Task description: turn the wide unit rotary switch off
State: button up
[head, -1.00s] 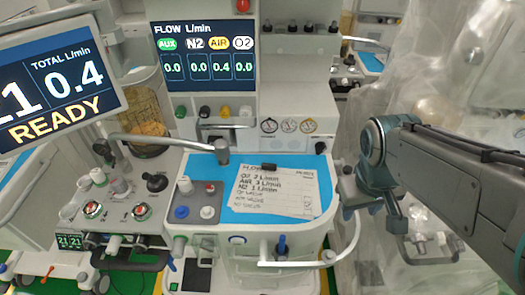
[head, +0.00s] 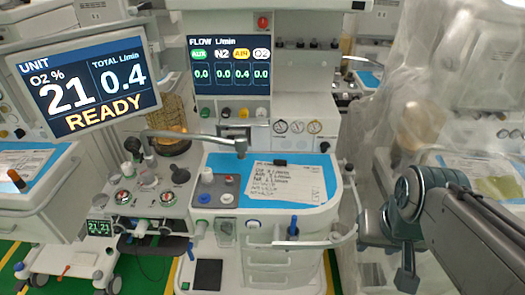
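The central anaesthesia cart has a tilted screen (head: 92,82) on its left that reads UNIT, O2 21 %, TOTAL 0.4 L/min and READY. On its front panel, below the blue worktop (head: 222,165), a small rotary knob (head: 226,227) sits on a pale plate. It looks like the rotary switch, but its setting is too small to read. My gripper (head: 392,250) hangs at the lower right, pointing down, to the right of the cart and well apart from the knob. Its fingers are not clear enough to tell open from shut.
A flow screen (head: 230,65) stands above the worktop. A paper sheet (head: 285,183) lies on it. A white rail (head: 315,243) juts from the front right. Another cart (head: 30,205) stands at left; plastic-draped equipment (head: 450,110) fills the right.

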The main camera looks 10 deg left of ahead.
aim_at(325, 146)
jog(key=u, duration=1.6)
jog(key=k, duration=0.8)
jog(key=z, duration=0.75)
jog(key=i, duration=0.5)
jog(key=u, duration=1.3)
jog(key=i, duration=1.25)
jog(key=z, duration=0.4)
